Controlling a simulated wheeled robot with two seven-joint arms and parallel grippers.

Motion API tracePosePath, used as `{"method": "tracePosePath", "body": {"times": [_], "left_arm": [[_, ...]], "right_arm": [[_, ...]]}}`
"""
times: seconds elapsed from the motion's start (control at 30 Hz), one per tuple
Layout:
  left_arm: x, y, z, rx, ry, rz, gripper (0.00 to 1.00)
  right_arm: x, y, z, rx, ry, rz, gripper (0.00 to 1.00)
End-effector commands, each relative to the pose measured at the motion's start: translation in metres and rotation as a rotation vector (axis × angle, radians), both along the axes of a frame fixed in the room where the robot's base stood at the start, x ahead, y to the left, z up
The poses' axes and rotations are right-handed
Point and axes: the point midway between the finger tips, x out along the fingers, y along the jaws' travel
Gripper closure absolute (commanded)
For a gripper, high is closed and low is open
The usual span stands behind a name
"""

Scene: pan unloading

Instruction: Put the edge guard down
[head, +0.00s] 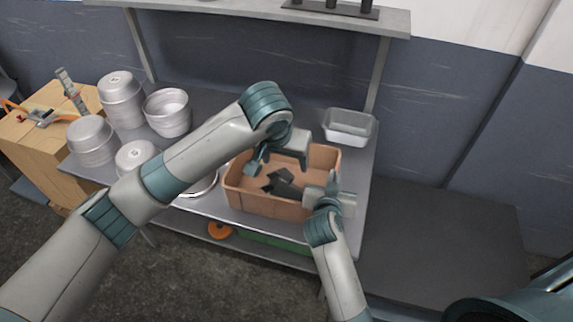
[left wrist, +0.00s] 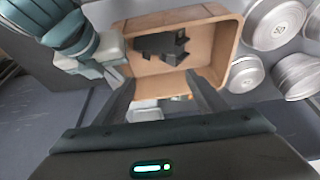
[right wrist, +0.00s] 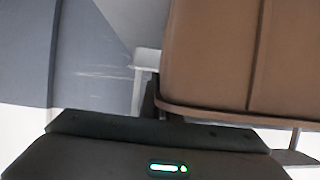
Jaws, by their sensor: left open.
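A dark, blocky piece (head: 281,184) lies inside the brown bin (head: 263,205); it also shows in the left wrist view (left wrist: 160,44). It may be the edge guard, but I cannot be sure. My left gripper (head: 279,163) is over the bin, fingers pointing down. In the left wrist view its two fingers (left wrist: 163,98) are apart with nothing between them. My right gripper (head: 340,198) is at the bin's right end. In the right wrist view the bin's wall (right wrist: 212,55) and rim fill much of the picture, and the fingers are mostly hidden.
The bin stands on a grey metal table. Several metal pots (head: 121,98) stand to its left, and a grey tray (head: 349,126) is behind it on the right. A shelf (head: 255,16) runs above the back. A wooden cabinet (head: 40,140) stands at the far left.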

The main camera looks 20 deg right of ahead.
Motion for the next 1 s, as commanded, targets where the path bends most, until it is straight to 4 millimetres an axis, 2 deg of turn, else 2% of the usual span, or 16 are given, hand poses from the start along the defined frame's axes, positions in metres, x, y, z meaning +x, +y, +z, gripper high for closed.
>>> {"method": "tracePosePath", "body": {"times": [0.2,0.67,0.7,0.77,1.0], "left_arm": [[-0.0045,0.0030,0.0141,-0.001,-0.001,0.000,0.35],[-0.0051,0.0032,0.0146,-0.001,-0.001,0.000,0.35],[-0.0050,0.0031,0.0147,-0.001,-0.001,0.000,0.35],[-0.0050,0.0032,0.0145,-0.001,-0.001,0.000,0.35],[-0.0050,0.0032,0.0145,-0.001,-0.001,0.000,0.35]], "right_arm": [[-0.0007,0.0001,-0.0017,0.000,0.003,-0.001,1.00],[-0.0006,0.0000,-0.0016,0.000,0.003,-0.001,1.00],[-0.0006,0.0000,-0.0016,0.000,0.003,-0.001,0.90],[-0.0006,0.0000,-0.0015,0.000,0.003,-0.001,0.75],[-0.0002,0.0000,-0.0006,0.001,0.001,0.000,0.75]]}}
